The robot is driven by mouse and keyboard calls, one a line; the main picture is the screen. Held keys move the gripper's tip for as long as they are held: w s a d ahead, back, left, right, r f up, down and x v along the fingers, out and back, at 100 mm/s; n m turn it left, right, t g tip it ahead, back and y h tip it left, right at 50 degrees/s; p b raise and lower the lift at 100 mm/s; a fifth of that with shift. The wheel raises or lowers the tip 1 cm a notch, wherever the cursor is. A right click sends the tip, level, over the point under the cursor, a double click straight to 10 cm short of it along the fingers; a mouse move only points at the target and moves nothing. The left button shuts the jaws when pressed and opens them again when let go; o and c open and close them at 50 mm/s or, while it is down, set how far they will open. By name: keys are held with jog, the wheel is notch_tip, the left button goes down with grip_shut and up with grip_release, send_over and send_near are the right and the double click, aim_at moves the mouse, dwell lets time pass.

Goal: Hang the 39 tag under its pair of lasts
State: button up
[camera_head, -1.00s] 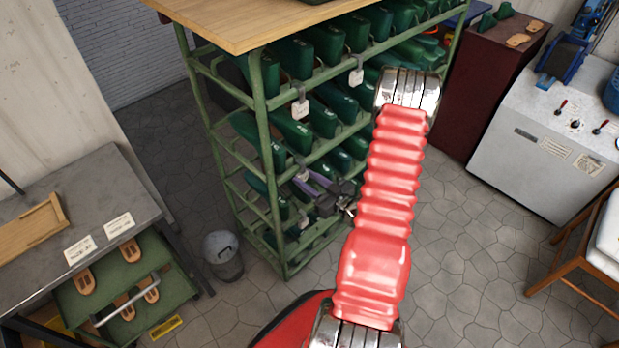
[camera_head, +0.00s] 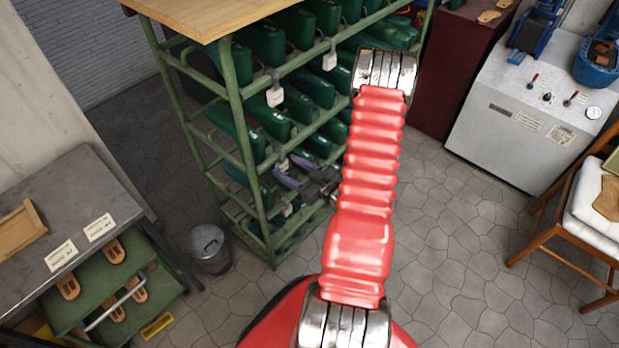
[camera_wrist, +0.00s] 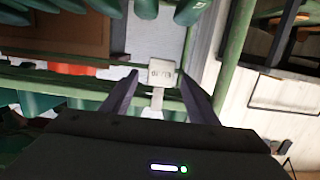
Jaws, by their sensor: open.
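My gripper (camera_head: 284,172) is at the front of the green rack (camera_head: 237,120), by its lower tiers, with purple-grey fingers. In the wrist view my gripper (camera_wrist: 159,72) is open. A small pale tag (camera_wrist: 160,74) with dark marks shows between the fingertips, with a gap on each side; its number is too small to read, and I cannot tell its exact depth. In the head view, white tags hang on the rack's rails, one at the left (camera_head: 275,96) and one further right (camera_head: 329,60). Green lasts (camera_head: 268,117) stand in rows on the tiers. My arm hides part of the rack.
A grey bin (camera_head: 210,250) stands left of the rack. A grey machine (camera_head: 500,130) and a chair (camera_head: 560,215) stand at the right. Stone floor between is open.

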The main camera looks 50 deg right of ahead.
jog(key=s+r, duration=0.1)
jog(key=s, duration=1.2)
jog(key=shift+d+r, duration=0.15)
jog(key=shift+r, duration=0.2)
jog(key=shift+w, duration=0.1)
